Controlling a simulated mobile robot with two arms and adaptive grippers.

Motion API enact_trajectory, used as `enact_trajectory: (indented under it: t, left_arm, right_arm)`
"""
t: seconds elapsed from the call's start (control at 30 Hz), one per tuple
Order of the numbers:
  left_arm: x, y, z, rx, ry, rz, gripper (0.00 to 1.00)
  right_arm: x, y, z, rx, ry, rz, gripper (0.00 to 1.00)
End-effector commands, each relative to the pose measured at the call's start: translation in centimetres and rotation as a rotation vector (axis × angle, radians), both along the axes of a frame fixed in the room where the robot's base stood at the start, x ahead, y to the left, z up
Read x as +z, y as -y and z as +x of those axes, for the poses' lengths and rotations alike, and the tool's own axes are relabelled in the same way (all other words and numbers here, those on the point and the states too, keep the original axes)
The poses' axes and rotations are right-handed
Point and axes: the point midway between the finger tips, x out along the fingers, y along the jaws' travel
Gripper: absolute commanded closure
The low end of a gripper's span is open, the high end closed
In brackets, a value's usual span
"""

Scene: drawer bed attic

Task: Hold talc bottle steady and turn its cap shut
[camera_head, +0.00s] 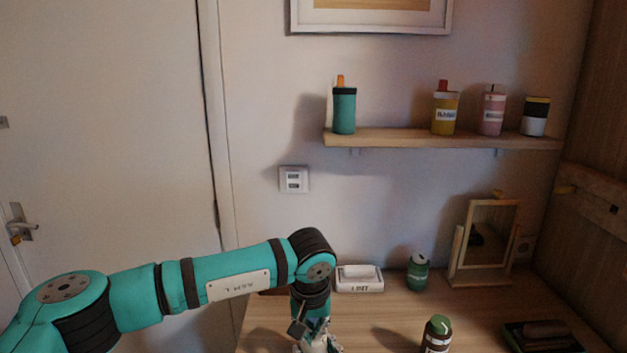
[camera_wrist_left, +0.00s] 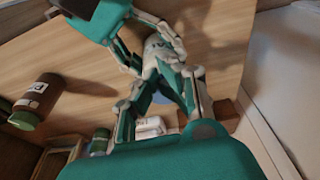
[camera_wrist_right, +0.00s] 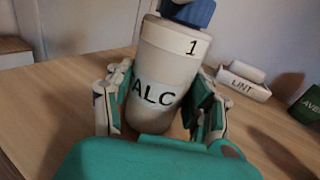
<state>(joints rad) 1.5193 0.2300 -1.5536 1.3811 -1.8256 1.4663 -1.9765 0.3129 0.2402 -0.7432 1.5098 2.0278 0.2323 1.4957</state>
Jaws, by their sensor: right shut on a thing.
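The talc bottle (camera_wrist_right: 155,90) is pale, with dark letters "ALC" on its body and a "1" near its top. It stands between the fingers of my right gripper (camera_wrist_right: 160,108), which is shut on its body. A blue cap (camera_wrist_right: 192,12) on top is cut off by the frame edge. In the left wrist view, the blue cap (camera_wrist_left: 160,98) lies between the spread fingers of my left gripper (camera_wrist_left: 160,118); contact with it is unclear. In the head view, my left gripper (camera_head: 317,338) is low on the table, with the bottle mostly hidden.
A white LINT box (camera_head: 359,279), a green bottle (camera_head: 418,273) and a mirror (camera_head: 484,245) stand at the back of the wooden table. A brown bottle with a green cap (camera_head: 437,335) stands to the right, near a dark tray (camera_head: 515,337). A wall shelf (camera_head: 400,138) holds several containers.

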Motion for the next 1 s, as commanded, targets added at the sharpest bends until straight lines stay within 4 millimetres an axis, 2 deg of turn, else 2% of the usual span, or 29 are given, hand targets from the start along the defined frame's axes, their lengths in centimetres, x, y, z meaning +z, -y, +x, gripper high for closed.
enact_trajectory:
  t: [0.27,0.8,1.0]
  left_arm:
    - [0.2,-0.1,-0.6,0.000,0.000,0.001,1.00]
    - [5.8,0.0,-0.5,-0.001,0.000,-0.001,1.00]
    - [6.0,0.0,-0.6,-0.002,-0.002,-0.001,1.00]
  right_arm:
    - [-0.2,0.0,-0.1,0.001,-0.003,0.000,0.84]
    - [-0.2,0.0,0.0,0.000,-0.004,-0.001,0.84]
    - [-0.2,0.0,0.0,0.000,-0.004,-0.001,0.84]
